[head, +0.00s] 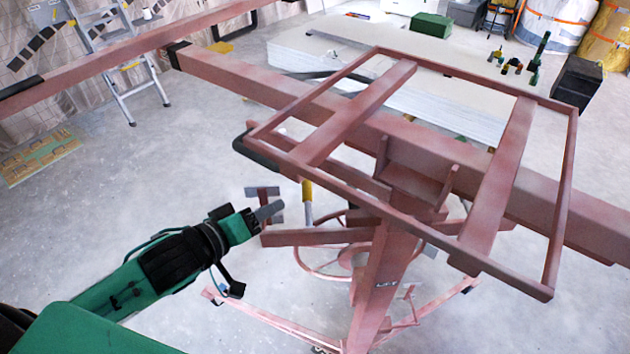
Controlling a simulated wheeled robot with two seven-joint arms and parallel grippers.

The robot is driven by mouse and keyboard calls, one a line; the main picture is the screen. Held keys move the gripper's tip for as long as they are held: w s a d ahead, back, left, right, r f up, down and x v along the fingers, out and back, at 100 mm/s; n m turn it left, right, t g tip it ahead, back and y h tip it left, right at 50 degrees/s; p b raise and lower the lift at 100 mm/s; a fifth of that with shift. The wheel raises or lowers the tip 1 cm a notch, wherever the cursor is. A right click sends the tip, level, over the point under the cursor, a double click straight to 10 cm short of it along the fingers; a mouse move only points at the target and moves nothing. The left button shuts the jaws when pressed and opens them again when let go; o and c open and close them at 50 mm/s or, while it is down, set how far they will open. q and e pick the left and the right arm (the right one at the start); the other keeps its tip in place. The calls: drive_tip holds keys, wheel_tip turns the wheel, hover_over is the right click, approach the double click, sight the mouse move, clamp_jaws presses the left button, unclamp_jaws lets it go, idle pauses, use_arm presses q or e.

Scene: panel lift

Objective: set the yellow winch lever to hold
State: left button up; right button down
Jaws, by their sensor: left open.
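The winch lever has a yellow grip (307,191) at its top and a grey rod below. It stands close to upright beside the red mast (380,270) of the panel lift, under the left edge of the tilted red cradle frame (290,165). My left gripper (276,210) comes in from the left and is open and empty. In the picture it is just left of the lever, with a gap between them. A small red and grey bracket shows right behind its fingers. The lever's foot is partly hidden by a red arm. My right gripper is not in view.
The red winch wheel (322,268) and base legs are low around the mast. Long red beams cross above. White panels (320,55), a green box (431,25), a stepladder (120,75) and a black case (576,82) stand farther back.

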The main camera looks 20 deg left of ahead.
sight(303, 190)
use_arm(q)
drive_tip(key=b+x, duration=0.1)
drive_tip(key=x, duration=1.1)
drive_tip(key=shift+w, duration=0.1)
drive_tip(key=shift+w+d+f, duration=0.25)
drive_tip(key=shift+w, duration=0.2)
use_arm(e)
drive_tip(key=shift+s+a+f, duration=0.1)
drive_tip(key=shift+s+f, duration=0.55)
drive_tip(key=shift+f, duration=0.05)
use_arm(q)
clamp_jaws()
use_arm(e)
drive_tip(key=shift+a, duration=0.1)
